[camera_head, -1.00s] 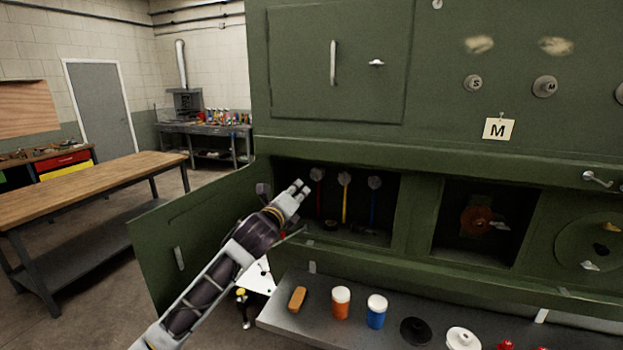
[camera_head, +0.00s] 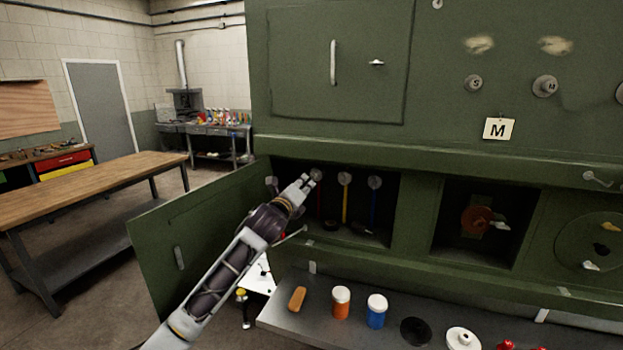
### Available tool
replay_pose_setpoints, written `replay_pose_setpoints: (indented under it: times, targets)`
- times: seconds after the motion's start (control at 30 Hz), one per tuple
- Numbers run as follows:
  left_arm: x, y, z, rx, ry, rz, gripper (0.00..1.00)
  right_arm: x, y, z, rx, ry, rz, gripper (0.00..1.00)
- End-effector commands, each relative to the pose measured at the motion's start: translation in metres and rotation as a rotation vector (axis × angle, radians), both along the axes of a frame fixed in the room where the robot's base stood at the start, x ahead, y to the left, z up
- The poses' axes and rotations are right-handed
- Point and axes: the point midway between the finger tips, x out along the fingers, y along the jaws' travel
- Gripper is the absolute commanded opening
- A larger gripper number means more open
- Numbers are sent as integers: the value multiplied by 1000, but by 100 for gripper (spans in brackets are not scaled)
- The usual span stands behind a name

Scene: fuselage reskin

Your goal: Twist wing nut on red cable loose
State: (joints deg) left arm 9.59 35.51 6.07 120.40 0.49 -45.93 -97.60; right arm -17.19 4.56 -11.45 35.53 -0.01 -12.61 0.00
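The red cable (camera_head: 319,204) hangs in the left open bay of the green fuselage panel, left of a yellow cable (camera_head: 345,204) and a blue cable (camera_head: 373,206). A grey wing nut (camera_head: 316,175) sits at the red cable's top end. My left gripper (camera_head: 311,181) reaches in from the left, its fingertips at or just in front of that wing nut and partly covering it. Whether the fingers touch or grip the nut cannot be told at this size. My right gripper is not in view.
The open green bay door (camera_head: 200,235) stands left of my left arm. A wooden workbench (camera_head: 90,190) stands farther left.

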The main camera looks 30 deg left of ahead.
Motion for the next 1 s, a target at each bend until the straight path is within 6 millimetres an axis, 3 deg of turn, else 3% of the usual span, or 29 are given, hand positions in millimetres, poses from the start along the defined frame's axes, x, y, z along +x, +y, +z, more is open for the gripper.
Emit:
replay_pose_setpoints:
  times: [1.0]
  targets:
    - [76,19,0,-1,-1,1,29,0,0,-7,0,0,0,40]
